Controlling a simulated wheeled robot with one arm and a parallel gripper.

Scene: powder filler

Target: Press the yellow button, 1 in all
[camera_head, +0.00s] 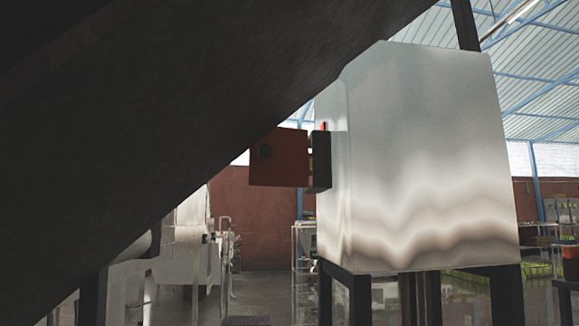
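A tall shiny metal cabinet (430,150) stands on dark legs at the right. On its left side is a narrow black box (321,160), seen nearly edge-on, with a small red spot (324,127) at its top. A dark red-brown box or panel (279,158) with a round dark spot sits just left of the black box. I cannot make out a yellow button; any button face there is turned away or too small to tell. My gripper does not show in this view.
A large dark slanted surface (150,90) very close to the camera covers the upper left. A pale metal machine (187,250) stands low at the left. Grey floor (265,283) shows between it and the cabinet. Green crates (492,272) lie behind at the right.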

